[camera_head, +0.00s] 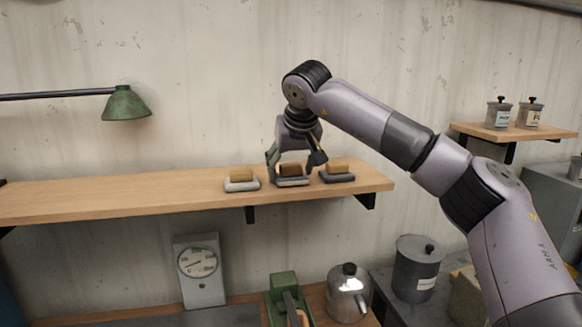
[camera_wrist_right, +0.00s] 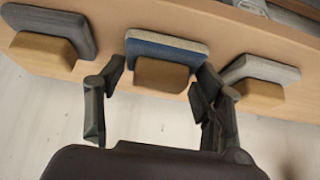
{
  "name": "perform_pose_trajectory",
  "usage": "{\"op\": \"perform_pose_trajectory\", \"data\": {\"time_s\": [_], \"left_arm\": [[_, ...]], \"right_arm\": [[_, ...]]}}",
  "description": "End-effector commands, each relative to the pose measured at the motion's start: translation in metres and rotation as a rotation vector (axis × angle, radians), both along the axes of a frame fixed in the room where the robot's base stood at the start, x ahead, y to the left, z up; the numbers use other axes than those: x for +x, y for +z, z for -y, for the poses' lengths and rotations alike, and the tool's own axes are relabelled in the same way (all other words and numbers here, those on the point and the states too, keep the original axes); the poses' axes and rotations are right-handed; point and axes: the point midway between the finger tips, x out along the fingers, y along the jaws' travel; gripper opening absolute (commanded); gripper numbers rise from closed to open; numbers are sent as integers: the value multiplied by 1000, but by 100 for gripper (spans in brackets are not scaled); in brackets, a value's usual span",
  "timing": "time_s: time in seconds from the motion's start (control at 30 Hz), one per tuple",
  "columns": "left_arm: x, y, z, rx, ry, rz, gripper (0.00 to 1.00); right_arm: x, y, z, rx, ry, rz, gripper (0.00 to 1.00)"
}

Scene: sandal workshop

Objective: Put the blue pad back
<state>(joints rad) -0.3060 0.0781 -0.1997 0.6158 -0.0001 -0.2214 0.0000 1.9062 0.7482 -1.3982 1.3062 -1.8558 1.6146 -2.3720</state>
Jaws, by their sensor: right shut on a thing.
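The blue pad (camera_wrist_right: 165,50) has a blue edge, a pale face and a tan block handle, and it is the middle of three similar pads. In the head view the blue pad (camera_head: 292,183) is at the wooden shelf (camera_head: 130,201), partly hidden by my right gripper (camera_head: 294,163). My right gripper (camera_wrist_right: 157,83) is shut on the blue pad, with fingers at both sides of its block. The pad looks level and at the shelf top; I cannot tell whether it bears fully on it. My left gripper is not in view.
A pale grey pad (camera_head: 241,185) is close on the left and a dark grey pad (camera_head: 337,177) close on the right. The shelf's left part is clear. A green lamp (camera_head: 126,104) hangs above it. A kettle (camera_head: 348,294) and a dial scale (camera_head: 199,268) stand below.

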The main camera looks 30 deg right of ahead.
Motion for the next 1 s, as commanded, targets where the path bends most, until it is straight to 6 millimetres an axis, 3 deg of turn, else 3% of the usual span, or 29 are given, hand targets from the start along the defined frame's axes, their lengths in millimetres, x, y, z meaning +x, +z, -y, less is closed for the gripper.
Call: {"op": "perform_pose_trajectory", "data": {"time_s": [0.07,0.1,0.4,0.73,1.0], "left_arm": [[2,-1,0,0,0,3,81],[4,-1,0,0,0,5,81],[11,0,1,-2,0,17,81],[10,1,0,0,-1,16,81],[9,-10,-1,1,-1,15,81]], "right_arm": [[0,-3,0,0,0,-1,39],[0,-4,0,0,0,-1,62],[0,-3,0,0,0,0,82],[0,-1,0,0,0,0,82],[-20,32,-6,1,2,5,82]]}}
